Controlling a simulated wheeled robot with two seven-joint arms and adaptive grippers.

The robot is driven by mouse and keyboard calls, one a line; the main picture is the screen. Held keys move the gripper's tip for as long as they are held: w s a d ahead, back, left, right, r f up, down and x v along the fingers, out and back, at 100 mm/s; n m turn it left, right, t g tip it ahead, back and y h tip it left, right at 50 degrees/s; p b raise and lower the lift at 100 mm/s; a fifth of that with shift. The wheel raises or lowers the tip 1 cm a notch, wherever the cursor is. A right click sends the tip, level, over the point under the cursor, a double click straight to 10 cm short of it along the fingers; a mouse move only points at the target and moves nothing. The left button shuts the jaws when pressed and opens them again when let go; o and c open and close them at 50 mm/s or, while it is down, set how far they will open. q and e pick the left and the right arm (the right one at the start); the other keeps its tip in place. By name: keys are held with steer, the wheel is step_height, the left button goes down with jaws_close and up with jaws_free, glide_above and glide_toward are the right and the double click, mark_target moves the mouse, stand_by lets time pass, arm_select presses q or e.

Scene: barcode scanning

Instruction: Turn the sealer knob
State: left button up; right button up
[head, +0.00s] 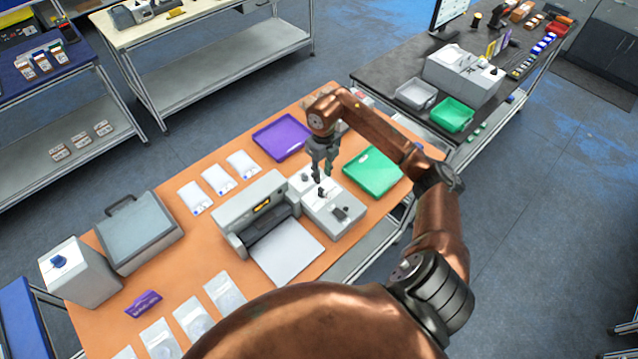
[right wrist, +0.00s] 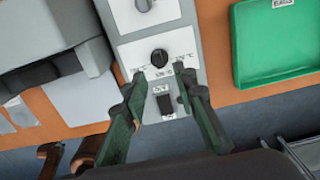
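The sealer (head: 258,208) stands on the orange table, with its white control panel (head: 345,222) on its right side. In the right wrist view a round black knob (right wrist: 159,57) sits on the panel (right wrist: 132,55) between printed temperature marks. A second, grey knob (right wrist: 144,4) shows at the top edge, and a black switch (right wrist: 164,104) sits below. My right gripper (head: 322,178) is over the panel, pointing down. In the right wrist view its fingers (right wrist: 162,74) are apart, one on each side of the knob's lower edge, with nothing between them; contact cannot be told. My left gripper is out of view.
A green tray (head: 373,171) lies right of the panel and a purple tray (head: 282,137) behind the sealer. A white sheet (head: 288,254) lies in front of it. White pouches (head: 219,180) and a grey-lidded box (head: 140,236) are to the left.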

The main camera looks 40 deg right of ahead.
mark_target(322, 188)
steer(key=shift+a+f+p, duration=0.1)
steer(key=shift+f+p, duration=0.65)
steer(key=shift+f, duration=3.1)
steer(key=shift+c, duration=0.2)
jaws_close()
